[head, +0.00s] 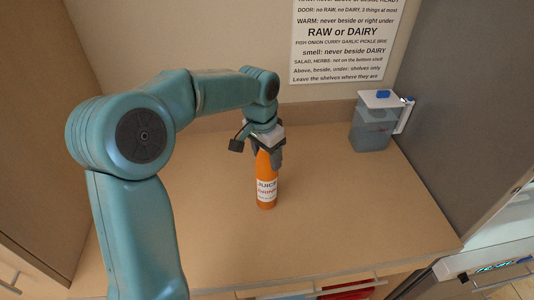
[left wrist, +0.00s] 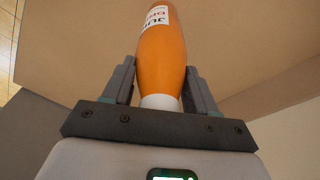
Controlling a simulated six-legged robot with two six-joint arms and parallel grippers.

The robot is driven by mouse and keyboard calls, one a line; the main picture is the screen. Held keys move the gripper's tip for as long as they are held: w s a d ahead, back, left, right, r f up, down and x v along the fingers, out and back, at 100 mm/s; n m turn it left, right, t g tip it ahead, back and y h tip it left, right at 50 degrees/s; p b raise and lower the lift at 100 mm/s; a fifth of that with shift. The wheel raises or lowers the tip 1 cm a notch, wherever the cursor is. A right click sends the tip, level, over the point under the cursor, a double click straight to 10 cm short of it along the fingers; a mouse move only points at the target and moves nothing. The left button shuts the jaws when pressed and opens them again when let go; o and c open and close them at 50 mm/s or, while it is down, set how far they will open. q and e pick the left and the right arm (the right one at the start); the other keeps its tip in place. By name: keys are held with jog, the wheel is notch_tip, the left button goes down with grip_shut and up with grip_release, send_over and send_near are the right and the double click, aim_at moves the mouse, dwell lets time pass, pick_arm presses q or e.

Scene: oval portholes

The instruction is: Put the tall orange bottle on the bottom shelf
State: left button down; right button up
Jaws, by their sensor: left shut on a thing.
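The tall orange bottle (head: 265,181) has a white label reading "JUICE" and "DRINK". It is upright at the counter, below my left gripper (head: 266,152). I cannot tell whether its base touches the counter. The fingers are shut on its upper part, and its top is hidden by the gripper. In the left wrist view the bottle (left wrist: 162,55) stands between the two fingers (left wrist: 160,90), its white neck or cap close to the palm. My right gripper is not in view. No bottom shelf can be made out clearly.
A water jug (head: 374,125) with a white lid stands at the back right of the wooden counter (head: 340,220). A printed rules sign (head: 343,40) hangs on the wall. A grey upright panel (head: 468,80) bounds the right side. Counter left and right of the bottle is clear.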

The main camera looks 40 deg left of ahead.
pick_arm(q)
jog(key=shift+w+d+f, duration=0.1)
jog(key=shift+w+d, duration=0.05)
jog(key=shift+d, duration=0.05)
jog(key=shift+c, duration=2.4)
grip_release()
jog(key=shift+o, duration=0.8)
jog(key=shift+a, duration=0.1)
